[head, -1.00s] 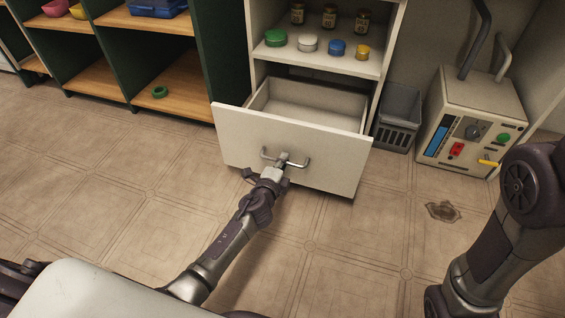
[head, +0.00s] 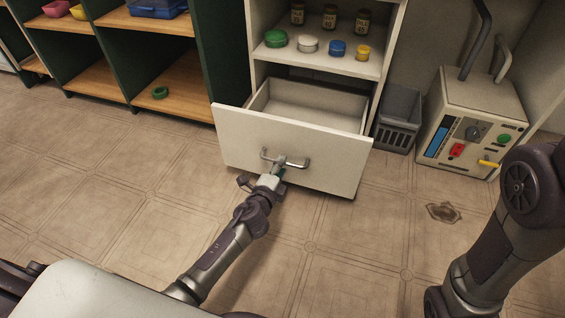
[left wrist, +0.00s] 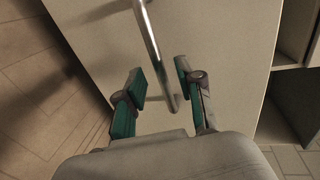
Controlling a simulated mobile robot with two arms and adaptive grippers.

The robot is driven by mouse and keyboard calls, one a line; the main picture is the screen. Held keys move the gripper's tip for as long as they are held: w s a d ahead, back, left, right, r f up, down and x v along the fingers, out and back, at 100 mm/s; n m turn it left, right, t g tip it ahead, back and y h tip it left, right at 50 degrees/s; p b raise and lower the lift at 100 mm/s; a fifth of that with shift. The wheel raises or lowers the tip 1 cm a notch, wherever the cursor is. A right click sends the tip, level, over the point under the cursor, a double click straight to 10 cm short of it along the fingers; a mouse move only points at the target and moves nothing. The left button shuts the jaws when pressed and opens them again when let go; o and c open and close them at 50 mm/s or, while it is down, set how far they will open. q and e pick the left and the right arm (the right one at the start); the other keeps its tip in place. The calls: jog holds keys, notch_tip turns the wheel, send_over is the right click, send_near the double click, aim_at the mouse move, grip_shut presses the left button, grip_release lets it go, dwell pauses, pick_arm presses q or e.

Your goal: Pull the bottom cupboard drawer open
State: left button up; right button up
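The bottom cupboard drawer (head: 290,150) stands pulled out from the white cupboard, and its empty inside shows behind the front panel. Its metal bar handle (head: 295,163) is on the front; it also shows in the left wrist view (left wrist: 152,45). My left gripper (head: 278,166) is at the handle, in front of the panel. In the left wrist view my left gripper (left wrist: 162,79) has its teal-padded fingers apart, with the handle's end between or just beyond them and a gap on each side. My right gripper is out of view; only my right arm shows.
Colourful lids and jars stand on the cupboard shelf (head: 315,57) above the drawer. A grey basket (head: 398,120) and a machine with a control panel (head: 475,125) stand to the right. Green-sided shelves (head: 120,60) stand left. The tiled floor (head: 130,200) before the drawer is clear.

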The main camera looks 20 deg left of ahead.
pick_arm(q)
jog(key=v, duration=0.4)
jog(key=shift+s+r, duration=0.1)
jog(key=shift+s, duration=0.3)
